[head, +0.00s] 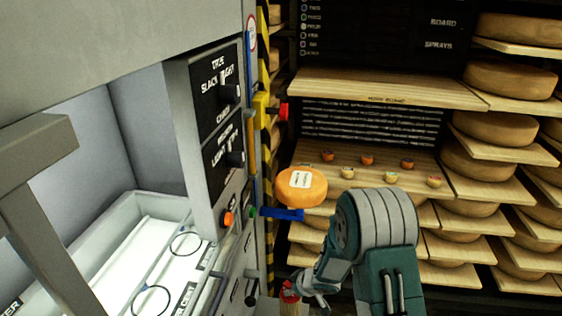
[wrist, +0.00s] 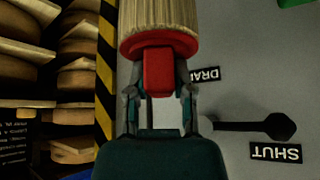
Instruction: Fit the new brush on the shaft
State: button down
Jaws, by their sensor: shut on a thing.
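My gripper (head: 300,285) is low in the head view, beside the grey machine's front. In the wrist view my gripper (wrist: 159,92) has its two fingers closed on the red block of a brush. The brush (wrist: 158,38) has a red collar and pale bristles pointing away from the gripper; its far end is cut off by the frame. In the head view the brush (head: 291,306) shows only in part at the bottom edge. I cannot make out the shaft in either view.
The grey machine (head: 180,60) has a dark knob panel (head: 218,120) and a lit tray bay (head: 140,240). A blue lever (head: 282,214) sticks out near an orange cheese (head: 302,186). Shelves of cheese wheels (head: 497,128) stand right. A black handle (wrist: 255,127) by a SHUT label lies right of the gripper.

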jog(key=shift+r, duration=1.6)
jog(key=shift+r, duration=1.4)
